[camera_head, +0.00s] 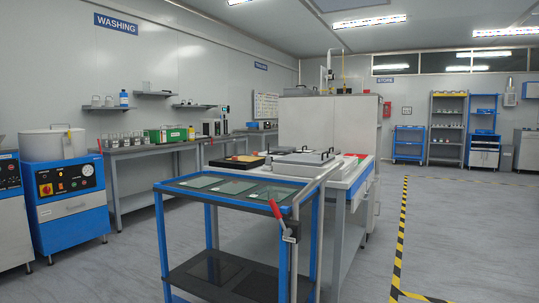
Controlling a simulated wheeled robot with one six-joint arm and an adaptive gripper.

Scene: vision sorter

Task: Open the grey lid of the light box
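A flat grey lid with dark handles (303,157) lies level on the white-topped bench in the middle of the view. It looks like the lid of the light box and appears shut. The box under it is small in the picture and mostly hidden, so I cannot tell its edges well. My gripper is not in view.
A blue trolley (163,222) with glass panels stands in front of the bench, with a red-handled lever (276,209) at its right. A black tray (237,162) lies left of the lid. A blue machine (66,196) stands at left. The floor at right (470,240) is clear.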

